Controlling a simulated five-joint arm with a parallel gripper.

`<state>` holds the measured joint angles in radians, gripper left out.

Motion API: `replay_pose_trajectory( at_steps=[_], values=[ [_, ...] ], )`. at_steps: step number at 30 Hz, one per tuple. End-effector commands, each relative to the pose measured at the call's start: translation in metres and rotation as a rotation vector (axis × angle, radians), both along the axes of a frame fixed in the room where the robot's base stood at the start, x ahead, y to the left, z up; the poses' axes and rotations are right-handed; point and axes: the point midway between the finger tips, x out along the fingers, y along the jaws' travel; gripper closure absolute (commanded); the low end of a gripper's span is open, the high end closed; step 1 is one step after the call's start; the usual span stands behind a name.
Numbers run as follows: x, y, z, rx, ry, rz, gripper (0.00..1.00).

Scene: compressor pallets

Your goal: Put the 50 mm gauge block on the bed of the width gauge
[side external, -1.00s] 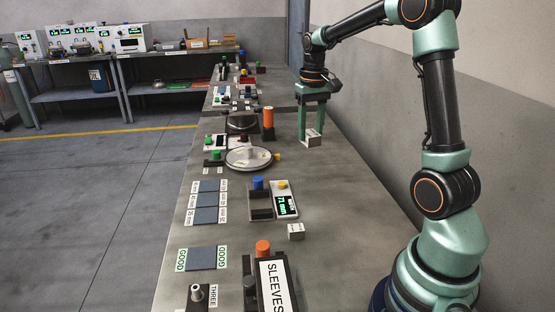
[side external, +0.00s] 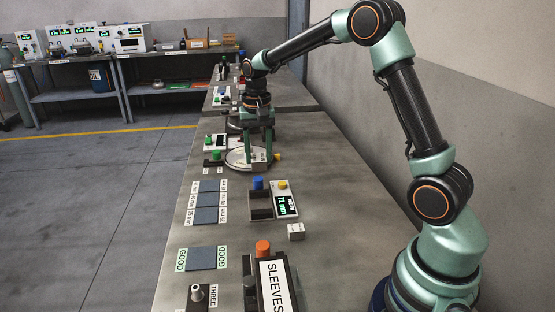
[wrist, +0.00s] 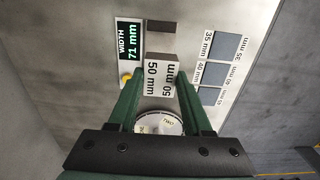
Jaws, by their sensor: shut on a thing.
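My gripper (side external: 258,162) is shut on a pale block marked 50 mm (wrist: 157,80), which shows between the fingers in the wrist view. In the side view this block (side external: 259,156) hangs over the round white dial plate. The width gauge stands nearer the camera, with a display (side external: 285,205) reading 71 mm, a dark bed (side external: 261,213) and a blue knob (side external: 258,183). The held block is apart from the gauge. In the wrist view the display (wrist: 133,38) is at upper left, and the block may hide part of the bed.
Another small pale block (side external: 296,231) stands just in front of the gauge's right side. Dark labelled pads (side external: 205,199) lie left of the gauge. An orange-topped sleeves holder (side external: 270,280) stands nearer the camera. The bench right of the gauge is clear.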

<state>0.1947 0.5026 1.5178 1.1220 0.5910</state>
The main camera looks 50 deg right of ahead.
Motion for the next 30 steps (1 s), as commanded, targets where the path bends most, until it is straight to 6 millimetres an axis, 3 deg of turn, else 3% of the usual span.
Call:
replay_pose_trajectory(
  at_steps=[3,10,17,24,30],
  values=[
    [-0.001,0.000,-0.030,0.001,0.004,0.000,1.00],
    [0.000,0.000,-0.075,0.000,0.001,0.001,1.00],
    [0.000,-0.001,-0.092,-0.001,-0.002,0.001,1.00],
    [0.000,0.000,-0.125,-0.001,-0.001,0.001,1.00],
    [0.001,-0.001,-0.132,-0.001,-0.004,0.001,1.00]
  ],
)
